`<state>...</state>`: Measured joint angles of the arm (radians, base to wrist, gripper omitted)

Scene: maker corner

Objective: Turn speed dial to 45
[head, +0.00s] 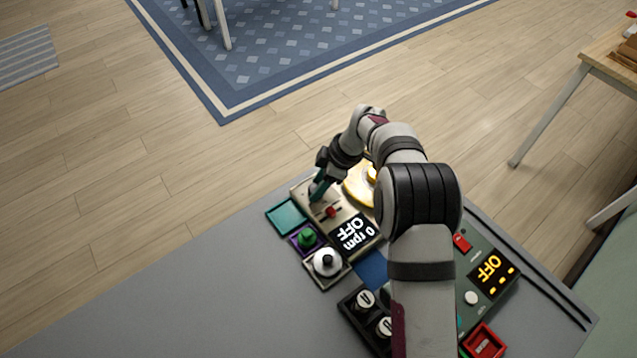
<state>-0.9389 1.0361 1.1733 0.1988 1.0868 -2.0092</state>
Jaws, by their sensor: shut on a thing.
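The beige control box (298,187) on the grey table has a display (353,234) reading "0 rpm" and "OFF", upside down in the head view. A red switch (331,211) sits beside the display. My gripper (316,194) points down at the box's far left end, with its fingers shut on what appears to be the speed dial. The fingers and wrist hide the dial, so its pointer and any scale marks cannot be read.
Close by are a teal tile (286,216), a green button (307,238), a white knob with a black centre (327,262) and a yellow round thing (357,188). The table's left part (190,310) is clear.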

